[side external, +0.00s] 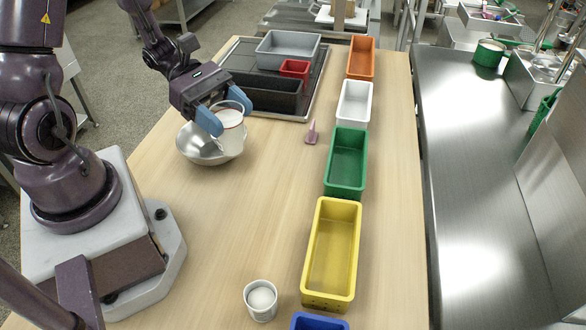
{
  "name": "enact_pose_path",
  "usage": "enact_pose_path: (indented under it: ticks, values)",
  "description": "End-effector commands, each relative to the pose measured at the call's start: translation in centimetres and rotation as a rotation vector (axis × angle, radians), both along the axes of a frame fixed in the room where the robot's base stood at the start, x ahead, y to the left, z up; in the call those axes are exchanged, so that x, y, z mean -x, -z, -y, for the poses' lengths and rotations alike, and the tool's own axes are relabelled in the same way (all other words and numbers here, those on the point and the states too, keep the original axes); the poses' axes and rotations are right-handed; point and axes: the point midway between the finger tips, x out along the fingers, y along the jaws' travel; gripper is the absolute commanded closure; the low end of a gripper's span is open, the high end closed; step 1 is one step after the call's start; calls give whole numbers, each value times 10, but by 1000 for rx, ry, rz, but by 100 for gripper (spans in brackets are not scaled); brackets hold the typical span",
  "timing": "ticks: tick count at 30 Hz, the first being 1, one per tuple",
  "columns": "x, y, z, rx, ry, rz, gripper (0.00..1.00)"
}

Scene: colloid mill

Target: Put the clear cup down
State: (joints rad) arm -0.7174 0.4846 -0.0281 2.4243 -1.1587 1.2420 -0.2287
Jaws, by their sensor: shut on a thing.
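A clear cup (230,134) with white contents stands upright in my gripper (226,118). The gripper's blue fingertips are shut on the cup near its upper part. The cup is at the right side of a metal bowl (190,146) and overlaps it in the picture. I cannot tell whether the cup is inside the bowl, above it or beside it. The lower end of the cup is hard to make out against the bowl.
Orange (361,43), white (355,87), green (329,187), yellow (309,268) and blue (318,322) bins line the right. A black tray (312,91) holds grey, red and black bins. A small purple object (311,132) and another white-filled cup (261,303) stand on the wooden table (220,230), whose middle is clear.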

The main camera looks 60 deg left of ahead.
Motion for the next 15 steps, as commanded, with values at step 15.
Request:
enact_pose_path:
  ticks: [15]
  values:
    - [-95,51,-3,12,-27,-4,66]
